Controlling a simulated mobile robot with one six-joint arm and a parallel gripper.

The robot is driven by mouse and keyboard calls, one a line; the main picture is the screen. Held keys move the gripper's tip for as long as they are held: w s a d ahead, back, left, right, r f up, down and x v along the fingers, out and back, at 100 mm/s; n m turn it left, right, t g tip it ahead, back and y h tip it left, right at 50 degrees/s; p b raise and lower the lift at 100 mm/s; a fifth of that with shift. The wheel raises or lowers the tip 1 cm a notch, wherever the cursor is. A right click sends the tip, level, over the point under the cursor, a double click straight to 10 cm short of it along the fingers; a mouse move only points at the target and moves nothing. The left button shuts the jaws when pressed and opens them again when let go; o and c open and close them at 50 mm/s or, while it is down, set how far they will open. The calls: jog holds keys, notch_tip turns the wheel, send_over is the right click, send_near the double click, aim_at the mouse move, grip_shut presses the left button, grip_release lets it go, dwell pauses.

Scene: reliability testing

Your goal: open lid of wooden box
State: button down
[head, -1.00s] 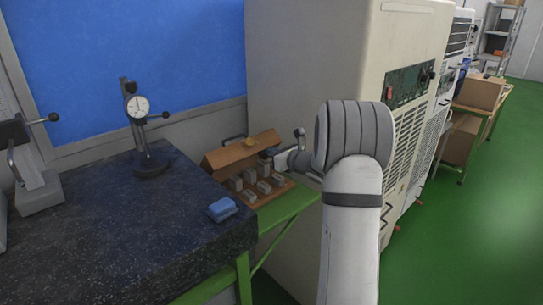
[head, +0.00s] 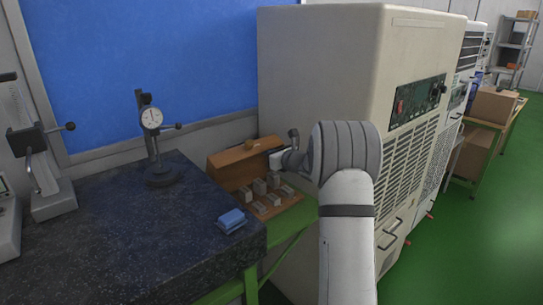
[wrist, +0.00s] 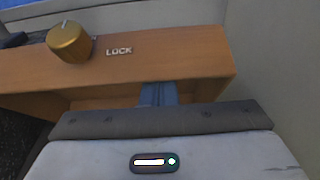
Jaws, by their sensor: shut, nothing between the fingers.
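The wooden box (head: 272,212) stands beside the dark granite slab, with several grey metal blocks in its base. Its lid (head: 228,171) is raised and tilted up at the back. In the wrist view the lid (wrist: 190,60) fills the upper part, with a brass knob (wrist: 69,42) and the word LOCK beside it. My gripper (head: 274,160) is at the right end of the lid. In the wrist view its shut blue-grey fingertips (wrist: 158,94) are at the lid's lower edge, partly hidden by the gripper body. I cannot tell if they touch it.
A blue block (head: 231,220) lies on the granite slab (head: 130,245) near its right edge. A dial gauge stand (head: 158,165) stands further back. A large beige cabinet (head: 310,75) stands close behind and right of the box.

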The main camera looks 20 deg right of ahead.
jog(key=shift+w+a+r+p, duration=0.15)
jog(key=shift+w+a+r, duration=0.1)
jog(key=shift+w, duration=0.5)
jog(key=shift+w+a+r+p, duration=0.1)
jog(key=shift+w+a, duration=0.2)
jog(key=shift+w, duration=0.5)
jog(key=shift+w+a+r+p, duration=0.15)
jog(key=shift+w+a+r, duration=0.1)
jog(key=shift+w, duration=0.5)
jog(key=shift+s+f, duration=0.1)
jog(key=shift+s+d+b, duration=0.2)
jog(key=shift+s+b, duration=0.05)
jog(key=shift+b, duration=0.05)
jog(key=f+b+v, duration=0.1)
jog(key=b+v, duration=0.2)
jog(key=v, duration=0.6)
jog(key=shift+s+f+b, duration=0.2)
jog(key=shift+s+b, duration=0.1)
jog(key=shift+b, duration=0.1)
